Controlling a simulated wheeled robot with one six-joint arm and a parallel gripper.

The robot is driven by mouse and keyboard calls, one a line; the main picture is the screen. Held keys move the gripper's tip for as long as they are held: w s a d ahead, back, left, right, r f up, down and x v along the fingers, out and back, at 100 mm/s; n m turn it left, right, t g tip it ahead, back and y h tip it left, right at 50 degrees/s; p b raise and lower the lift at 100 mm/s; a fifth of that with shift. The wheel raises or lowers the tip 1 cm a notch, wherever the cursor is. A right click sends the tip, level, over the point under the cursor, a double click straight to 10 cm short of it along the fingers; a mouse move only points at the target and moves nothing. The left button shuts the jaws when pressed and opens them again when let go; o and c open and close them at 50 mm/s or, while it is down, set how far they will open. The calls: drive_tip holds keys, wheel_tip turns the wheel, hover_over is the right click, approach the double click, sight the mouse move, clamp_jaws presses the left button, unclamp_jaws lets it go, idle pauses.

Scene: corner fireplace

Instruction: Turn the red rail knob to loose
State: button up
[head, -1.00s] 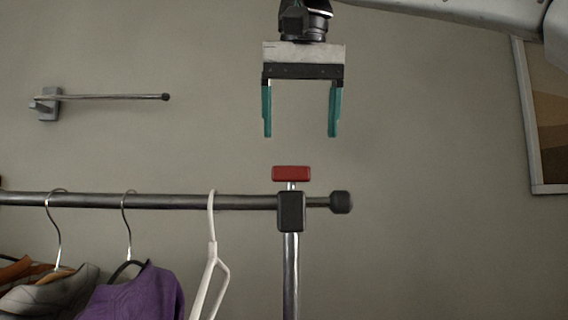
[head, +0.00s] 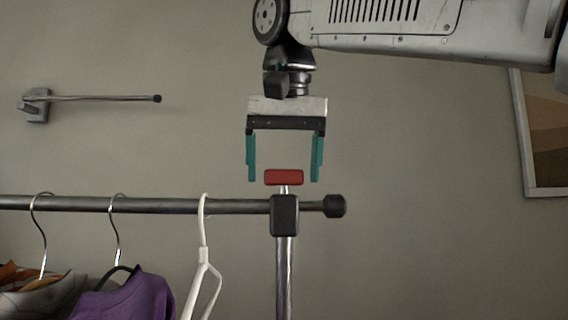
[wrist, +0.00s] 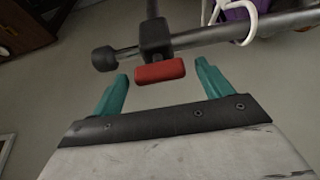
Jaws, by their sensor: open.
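The red rail knob (head: 284,177) is a flat bar on a short stem on top of the black clamp (head: 285,215), where the rail meets the upright post. My gripper (head: 283,180) points down over the knob with its teal fingers open, one on each side of it. The fingertips are about level with the knob, with gaps on both sides in the head view. In the wrist view the knob (wrist: 160,72) lies between and just beyond the fingertips (wrist: 164,78), its long side running across the gap. No contact shows.
The dark rail (head: 150,206) runs left with a white hanger (head: 204,270) and a purple garment (head: 125,298) on hangers. A black end cap (head: 334,206) is right of the clamp. A wall bar (head: 100,98) is upper left, a framed picture (head: 545,140) at right.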

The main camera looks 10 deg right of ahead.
drive_tip(key=c, duration=1)
drive_tip(key=shift+n, duration=0.3)
drive_tip(key=n+y, duration=0.1)
drive_tip(key=n, duration=0.2)
drive_tip(key=shift+d+n+y, duration=0.2)
drive_tip(key=shift+n+y, duration=0.1)
drive_tip(key=shift+y, duration=0.1)
drive_tip(key=n+g+y, duration=0.1)
drive_tip(key=n, duration=0.3)
drive_tip(key=shift+w+n, duration=0.15)
drive_tip(key=shift+n, duration=0.15)
drive_tip(key=n, duration=0.2)
drive_tip(key=n+g+y, duration=0.1)
drive_tip(key=n, duration=0.1)
drive_tip(key=shift+w+d+n+g+y, duration=0.1)
drive_tip(key=shift+n+g+y, duration=0.2)
drive_tip(key=shift+n+g, duration=0.9)
drive_tip(key=shift+n, duration=1.3)
